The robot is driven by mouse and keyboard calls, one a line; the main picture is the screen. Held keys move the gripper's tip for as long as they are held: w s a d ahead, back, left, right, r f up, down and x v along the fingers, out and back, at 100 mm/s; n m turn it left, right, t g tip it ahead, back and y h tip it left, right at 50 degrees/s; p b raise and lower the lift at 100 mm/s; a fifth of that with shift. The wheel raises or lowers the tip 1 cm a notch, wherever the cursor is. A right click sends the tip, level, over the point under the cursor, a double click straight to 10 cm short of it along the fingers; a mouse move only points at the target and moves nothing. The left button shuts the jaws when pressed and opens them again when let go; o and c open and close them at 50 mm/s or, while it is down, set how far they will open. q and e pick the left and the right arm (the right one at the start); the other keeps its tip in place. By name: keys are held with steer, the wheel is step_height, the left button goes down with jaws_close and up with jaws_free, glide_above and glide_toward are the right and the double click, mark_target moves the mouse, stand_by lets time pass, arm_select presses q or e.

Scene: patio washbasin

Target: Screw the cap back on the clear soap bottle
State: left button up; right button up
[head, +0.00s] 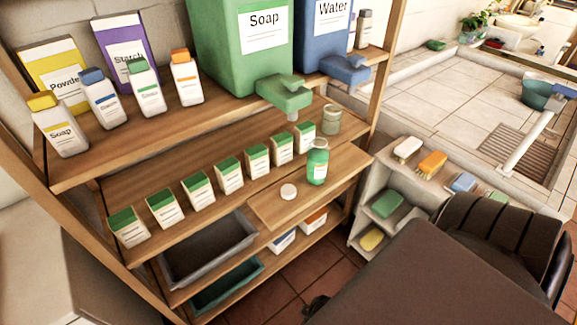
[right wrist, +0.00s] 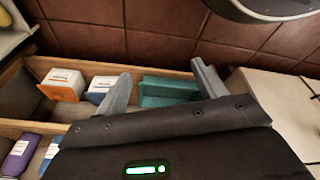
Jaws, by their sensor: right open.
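The clear soap bottle (head: 317,166), with green contents and a pale label, stands upright on a wooden board at the right of the middle shelf in the head view. A round white cap (head: 289,191) lies flat on the board (head: 275,208), left of the bottle and apart from it. My right gripper (right wrist: 160,84) shows in the right wrist view with its two grey fingers spread and nothing between them. Behind the fingers is a low shelf, away from the bottle and cap. My left gripper is not in view.
A green soap dispenser (head: 240,55) overhangs the bottle's shelf with its spout. Several green-topped cartons (head: 229,178) line the shelf, and a jar (head: 331,120) stands behind the bottle. A grey tray (head: 205,262) sits below. A low rack (head: 405,178) holds brushes and sponges.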

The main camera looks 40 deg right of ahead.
mark_target(288, 191)
steer(key=w+a+r+n+t+y+p, duration=0.1)
steer(key=w+r+n+p, duration=0.1)
steer(key=w+r+n, duration=0.7)
steer(key=w+a+r+n+t+y+p, duration=0.1)
steer(key=w+r+n+t+p, duration=0.15)
steer(key=w+r, duration=0.7)
steer(key=w+a+r+n+t+y+p, duration=0.1)
steer(key=w+r+n, duration=0.2)
steer(key=r+n, duration=0.8)
arm_select(q)
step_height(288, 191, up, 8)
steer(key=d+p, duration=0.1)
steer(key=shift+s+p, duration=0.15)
steer(key=shift+p, duration=0.25)
arm_select(e)
steer(key=d+r+n+g+h, duration=0.2)
steer(key=d+r+n+g, duration=0.1)
steer(key=d+r+n, duration=0.9)
steer(key=d+r, duration=0.3)
steer(key=d, duration=0.2)
steer(key=shift+w+d, duration=0.15)
steer(key=shift+d, duration=0.15)
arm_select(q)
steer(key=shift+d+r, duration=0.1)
arm_select(e)
steer(key=shift+r, duration=0.1)
